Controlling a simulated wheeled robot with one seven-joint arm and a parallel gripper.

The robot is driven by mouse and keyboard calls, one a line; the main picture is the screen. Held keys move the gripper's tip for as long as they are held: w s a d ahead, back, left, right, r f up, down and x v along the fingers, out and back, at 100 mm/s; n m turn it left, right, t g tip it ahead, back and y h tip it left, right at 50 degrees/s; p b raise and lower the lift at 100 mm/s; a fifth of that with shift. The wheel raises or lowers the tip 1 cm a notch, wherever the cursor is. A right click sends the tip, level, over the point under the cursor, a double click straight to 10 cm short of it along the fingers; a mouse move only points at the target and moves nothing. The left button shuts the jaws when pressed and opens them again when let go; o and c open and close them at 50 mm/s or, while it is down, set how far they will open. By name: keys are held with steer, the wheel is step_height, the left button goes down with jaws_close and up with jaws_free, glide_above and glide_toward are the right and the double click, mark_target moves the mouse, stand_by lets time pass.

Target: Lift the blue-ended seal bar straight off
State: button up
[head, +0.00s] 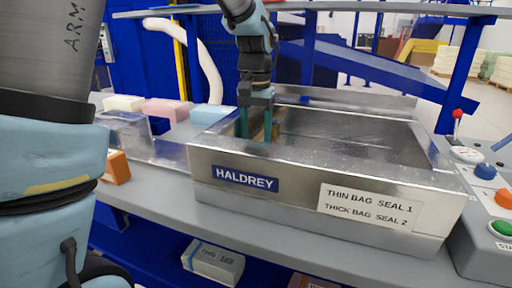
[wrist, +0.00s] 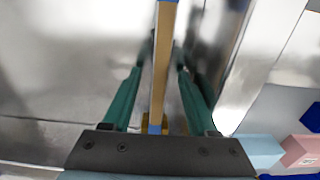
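The seal bar (wrist: 163,70) is a narrow tan strip with blue at its ends. In the wrist view it runs lengthwise between my gripper's two green fingers (wrist: 164,45), which straddle it with a thin gap showing on each side. My gripper (head: 256,135) is open and points down inside the left end of the metal sealer tray (head: 325,160), marked HALDREY. In the head view the bar is mostly hidden behind the fingers and the tray's front wall. The bar's seating and the fingertips' exact depth cannot be told.
Foam blocks in cream (head: 123,103), pink (head: 166,109) and blue (head: 211,115) lie to the left. A control box (head: 490,185) with coloured buttons and a red-knobbed lever stands at the right. A shelf edge crosses above. The tray's middle looks clear.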

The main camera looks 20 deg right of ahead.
jaws_close()
steer(key=shift+r, duration=0.1)
stand_by(0.6)
